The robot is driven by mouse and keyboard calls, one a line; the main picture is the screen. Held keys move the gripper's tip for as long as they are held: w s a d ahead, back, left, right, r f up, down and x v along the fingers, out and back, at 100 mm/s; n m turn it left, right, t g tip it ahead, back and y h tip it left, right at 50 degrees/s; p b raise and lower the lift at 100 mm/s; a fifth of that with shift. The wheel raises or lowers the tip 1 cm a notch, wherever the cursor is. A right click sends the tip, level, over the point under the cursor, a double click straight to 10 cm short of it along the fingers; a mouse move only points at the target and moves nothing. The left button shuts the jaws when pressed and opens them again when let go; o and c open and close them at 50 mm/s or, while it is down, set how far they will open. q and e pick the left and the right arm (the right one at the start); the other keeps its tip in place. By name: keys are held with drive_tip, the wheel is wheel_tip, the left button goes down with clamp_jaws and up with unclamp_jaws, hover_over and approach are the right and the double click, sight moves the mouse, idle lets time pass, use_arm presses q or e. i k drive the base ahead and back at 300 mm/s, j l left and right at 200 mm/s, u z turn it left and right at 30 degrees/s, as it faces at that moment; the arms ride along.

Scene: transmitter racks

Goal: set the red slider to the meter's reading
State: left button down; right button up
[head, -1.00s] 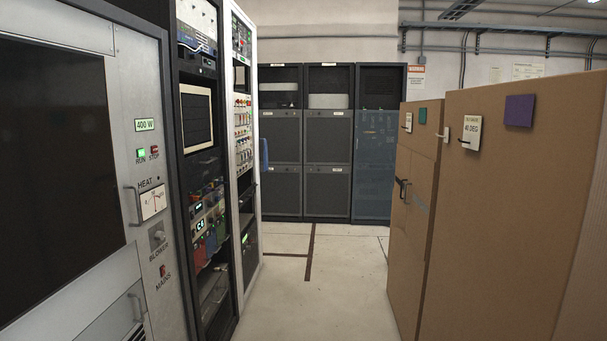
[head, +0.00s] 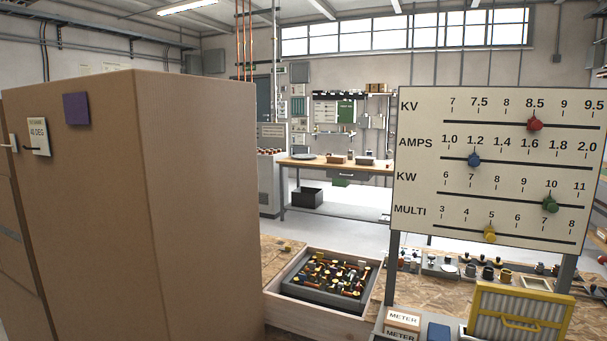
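The red slider (head: 535,124) sits on the top row, marked KV, of a white slider board (head: 497,160) at the right. It stands at about 8.5 on a scale from 7 to 9.5. Below it are a blue slider (head: 474,159) on AMPS near 1.2, a green slider (head: 550,203) on KW near 10, and a yellow slider (head: 489,235) on MULTI near 5. No KV meter face can be seen now. Neither of my grippers is in view.
A tall brown cabinet (head: 160,200) fills the left. Below the board, a bench (head: 440,293) carries small parts, a yellow-framed case (head: 518,322) and METER boxes (head: 402,325). A wooden drawer of parts (head: 325,287) is left of it. A workbench (head: 335,166) stands behind.

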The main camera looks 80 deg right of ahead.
sight(533, 124)
drive_tip(key=z, duration=3.75)
